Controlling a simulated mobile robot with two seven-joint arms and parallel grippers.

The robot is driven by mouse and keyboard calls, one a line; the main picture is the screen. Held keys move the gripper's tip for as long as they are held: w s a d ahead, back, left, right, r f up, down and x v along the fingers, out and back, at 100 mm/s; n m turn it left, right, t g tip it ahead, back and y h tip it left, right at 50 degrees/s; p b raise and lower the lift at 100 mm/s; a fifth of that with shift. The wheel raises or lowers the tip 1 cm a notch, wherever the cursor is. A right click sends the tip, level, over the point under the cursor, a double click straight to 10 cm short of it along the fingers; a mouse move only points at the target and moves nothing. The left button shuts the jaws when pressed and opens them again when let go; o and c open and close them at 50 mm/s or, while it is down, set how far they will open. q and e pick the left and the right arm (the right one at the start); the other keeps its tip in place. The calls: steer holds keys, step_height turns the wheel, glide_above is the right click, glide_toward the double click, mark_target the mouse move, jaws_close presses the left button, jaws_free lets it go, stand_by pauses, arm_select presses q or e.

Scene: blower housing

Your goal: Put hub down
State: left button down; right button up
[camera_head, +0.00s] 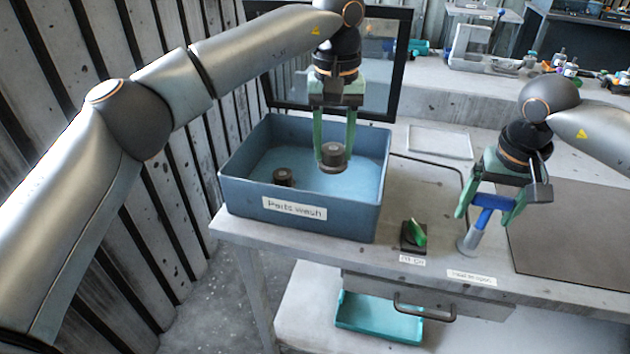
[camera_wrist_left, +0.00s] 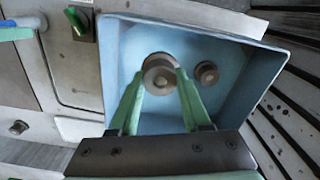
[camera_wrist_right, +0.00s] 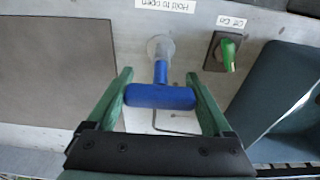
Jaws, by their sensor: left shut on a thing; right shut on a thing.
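The hub (camera_head: 333,156), a dark grey and tan round part, is held between the green fingers of my left gripper (camera_head: 334,160) inside the parts wash bin (camera_head: 300,225). It also shows in the left wrist view (camera_wrist_left: 160,77). Whether it touches the bin floor I cannot tell. My right gripper (camera_head: 490,208) is shut on the blue T-shaped handle (camera_wrist_right: 160,96), which stands on a grey round base by the "Hold to open" label (camera_head: 471,278). A second, smaller dark round part (camera_head: 283,177) lies on the bin floor to the left of the hub.
A dark mat (camera_head: 575,235) lies on the right. A dark-framed panel (camera_head: 385,70) stands behind the bin. A teal tray (camera_head: 380,318) is below the bench.

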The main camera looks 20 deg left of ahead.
arm_select(q)
step_height(320, 180, down, 10)
steer(key=shift+w, duration=0.1)
stand_by(0.4)
steer(key=shift+f, duration=0.15)
steer(key=shift+c, duration=1.8)
jaws_free()
step_height(320, 180, up, 12)
steer(key=shift+r, duration=0.2)
